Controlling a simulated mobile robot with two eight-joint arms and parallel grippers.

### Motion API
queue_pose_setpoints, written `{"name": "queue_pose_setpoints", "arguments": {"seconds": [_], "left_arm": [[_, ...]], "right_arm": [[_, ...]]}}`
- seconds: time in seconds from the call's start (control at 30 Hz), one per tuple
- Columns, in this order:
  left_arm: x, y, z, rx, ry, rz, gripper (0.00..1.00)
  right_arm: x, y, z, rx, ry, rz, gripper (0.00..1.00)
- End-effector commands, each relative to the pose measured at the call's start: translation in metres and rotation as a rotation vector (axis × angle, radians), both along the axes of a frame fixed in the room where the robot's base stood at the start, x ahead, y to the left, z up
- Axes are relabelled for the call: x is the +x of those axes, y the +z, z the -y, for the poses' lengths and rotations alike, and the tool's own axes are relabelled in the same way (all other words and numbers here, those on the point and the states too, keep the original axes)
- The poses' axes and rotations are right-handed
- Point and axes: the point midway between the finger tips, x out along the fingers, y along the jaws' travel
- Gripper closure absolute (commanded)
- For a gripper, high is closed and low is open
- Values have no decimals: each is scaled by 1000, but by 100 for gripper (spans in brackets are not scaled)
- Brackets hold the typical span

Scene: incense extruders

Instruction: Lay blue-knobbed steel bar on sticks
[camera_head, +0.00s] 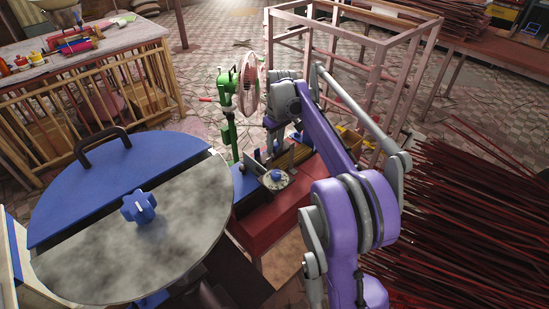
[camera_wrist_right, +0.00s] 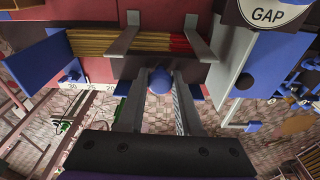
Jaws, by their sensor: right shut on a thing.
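My right gripper (camera_wrist_right: 162,100) is shut on the blue knob (camera_wrist_right: 160,82) of the steel bar (camera_wrist_right: 190,69), seen in the right wrist view. The bar shows as a dark band lying across the view, just below the bundle of sticks (camera_wrist_right: 150,44). The sticks are yellow-brown with red at one end, and they also show in the head view (camera_head: 293,157). I cannot tell whether the bar touches them. In the head view the right gripper (camera_head: 279,142) hangs over the red machine, and the arm hides much of the bar. My left gripper is in neither view.
Two grey arms (camera_wrist_right: 122,40) (camera_wrist_right: 199,40) cross the sticks. A round dial marked GAP (camera_wrist_right: 267,14) sits close by. A green fan stand (camera_head: 228,110) stands left of my arm. A large blue-and-grey disc (camera_head: 120,215) fills the left foreground. Dark red sticks (camera_head: 470,220) spread at right.

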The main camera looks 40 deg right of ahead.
Motion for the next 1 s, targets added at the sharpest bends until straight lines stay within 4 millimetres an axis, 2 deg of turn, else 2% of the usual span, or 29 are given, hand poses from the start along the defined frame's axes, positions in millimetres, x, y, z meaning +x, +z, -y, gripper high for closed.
{"name": "queue_pose_setpoints", "arguments": {"seconds": [0.23,0.5,0.9,0.93,1.0], "left_arm": [[0,-2,0,0,0,-1,100],[-1,-4,0,0,0,-2,100],[-2,-6,0,0,0,-3,100],[-2,-6,0,0,0,-3,100],[-1,-6,0,0,0,-3,100]], "right_arm": [[0,-20,0,0,0,0,100],[0,-52,0,0,0,0,100],[0,-56,0,0,0,0,100],[0,-57,0,0,0,0,64],[0,-56,0,0,0,0,52]]}}
